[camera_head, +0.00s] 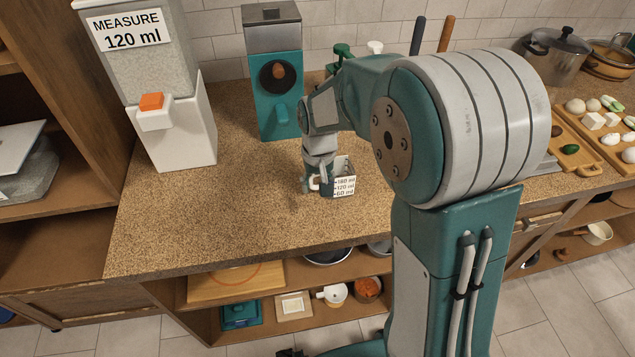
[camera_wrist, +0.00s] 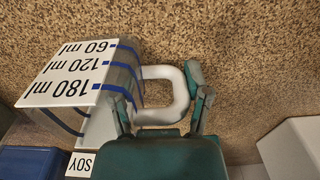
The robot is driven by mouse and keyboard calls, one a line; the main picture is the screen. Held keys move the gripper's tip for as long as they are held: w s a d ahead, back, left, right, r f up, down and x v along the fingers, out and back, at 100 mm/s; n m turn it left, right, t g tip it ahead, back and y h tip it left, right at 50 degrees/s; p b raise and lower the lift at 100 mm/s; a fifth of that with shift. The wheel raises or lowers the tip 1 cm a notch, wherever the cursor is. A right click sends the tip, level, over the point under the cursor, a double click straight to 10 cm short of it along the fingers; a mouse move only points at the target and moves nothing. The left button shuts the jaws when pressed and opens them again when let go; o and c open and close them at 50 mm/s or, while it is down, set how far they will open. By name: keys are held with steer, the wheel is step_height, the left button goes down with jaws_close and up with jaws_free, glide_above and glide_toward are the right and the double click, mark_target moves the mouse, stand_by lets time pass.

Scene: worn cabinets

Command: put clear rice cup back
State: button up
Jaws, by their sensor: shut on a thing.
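The clear rice cup (camera_head: 344,181) is over the counter, left of my arm's upright link in the head view. Its white label reads 180, 120 and 60 ml. In the wrist view the cup (camera_wrist: 82,75) shows its label, blue level marks and a white handle (camera_wrist: 180,98). My gripper (camera_wrist: 160,108) has its fingers on either side of the handle and is shut on it. In the head view my gripper (camera_head: 318,186) points down at the cup's left side. I cannot tell whether the cup touches the counter. Its inside is hidden.
A white dispenser (camera_head: 178,135) marked "MEASURE 120 ml" with an orange button stands at left. A teal machine (camera_head: 278,95) stands behind the cup. A "SOY" label (camera_wrist: 83,165) and a blue item (camera_wrist: 32,163) show in the wrist view. The counter's front left (camera_head: 190,225) is clear.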

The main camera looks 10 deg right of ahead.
steer(key=o, duration=0.9)
steer(key=shift+d+f, duration=0.1)
steer(key=shift+d, duration=0.1)
steer(key=o, duration=0.4)
steer(key=shift+d, duration=0.25)
steer(key=shift+a, duration=0.25)
steer(key=shift+r, duration=0.3)
step_height(320, 180, up, 12)
steer(key=shift+s+d+f, duration=0.1)
steer(key=shift+d+f, duration=0.05)
steer(key=shift+s+d+r+t, duration=0.6)
steer(key=shift+s+d+t, duration=0.25)
steer(key=shift+s, duration=2.6)
steer(key=shift+s+d+r+t, duration=0.65)
steer(key=shift+s+t, duration=0.3)
steer(key=shift+s, duration=2.45)
steer(key=shift+s+d+r+t, duration=0.55)
steer(key=shift+s+d+t, duration=0.3)
steer(key=shift+s, duration=2.6)
steer(key=shift+a, duration=0.1)
